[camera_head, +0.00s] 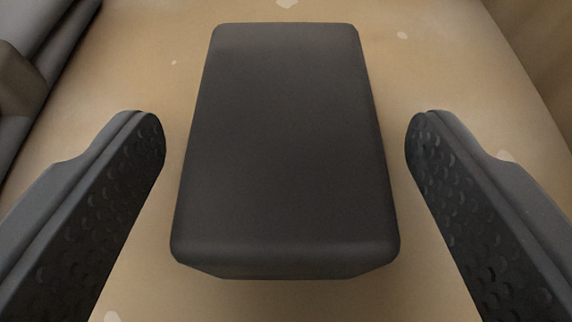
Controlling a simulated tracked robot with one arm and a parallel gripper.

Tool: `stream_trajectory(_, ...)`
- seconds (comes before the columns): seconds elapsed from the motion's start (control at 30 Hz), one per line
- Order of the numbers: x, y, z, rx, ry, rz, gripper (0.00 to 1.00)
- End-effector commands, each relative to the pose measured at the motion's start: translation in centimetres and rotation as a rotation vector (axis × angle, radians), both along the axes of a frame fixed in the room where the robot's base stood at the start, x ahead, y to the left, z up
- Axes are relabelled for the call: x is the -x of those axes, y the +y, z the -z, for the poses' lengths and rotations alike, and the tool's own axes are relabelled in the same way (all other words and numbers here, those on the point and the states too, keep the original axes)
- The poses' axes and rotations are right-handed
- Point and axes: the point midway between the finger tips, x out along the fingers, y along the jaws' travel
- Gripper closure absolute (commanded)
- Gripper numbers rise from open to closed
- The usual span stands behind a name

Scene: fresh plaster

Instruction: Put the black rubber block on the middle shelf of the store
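The black rubber block (285,140) lies in the middle of the view on a tan, speckled surface, its long side running away from me. My gripper (285,140) is open, with one finger to the left of the block and one to the right. A gap shows between each finger and the block's sides, so neither appears to touch it. The fingertips reach about halfway along the block in the picture. The store and its middle shelf are not in view.
The tan surface (440,60) around the block is bare except for small pale flecks. A dark grey object (45,40) is partly seen at the upper left edge. A brown wall or panel (535,50) rises at the upper right.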

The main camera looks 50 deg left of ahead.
Motion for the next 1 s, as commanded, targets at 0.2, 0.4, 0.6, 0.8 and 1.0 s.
stream_trajectory(0.2,0.0,0.0,0.0,0.000,0.000,0.000,0.28)
stream_trajectory(0.4,0.7,-0.9,-0.7,0.001,0.002,0.000,0.28)
stream_trajectory(0.6,2.6,-3.5,-2.3,0.002,0.000,0.003,0.28)
stream_trajectory(0.8,4.9,-6.4,-3.7,0.001,0.001,0.002,0.28)
stream_trajectory(1.0,6.3,-8.1,-4.6,0.001,0.000,0.000,0.28)
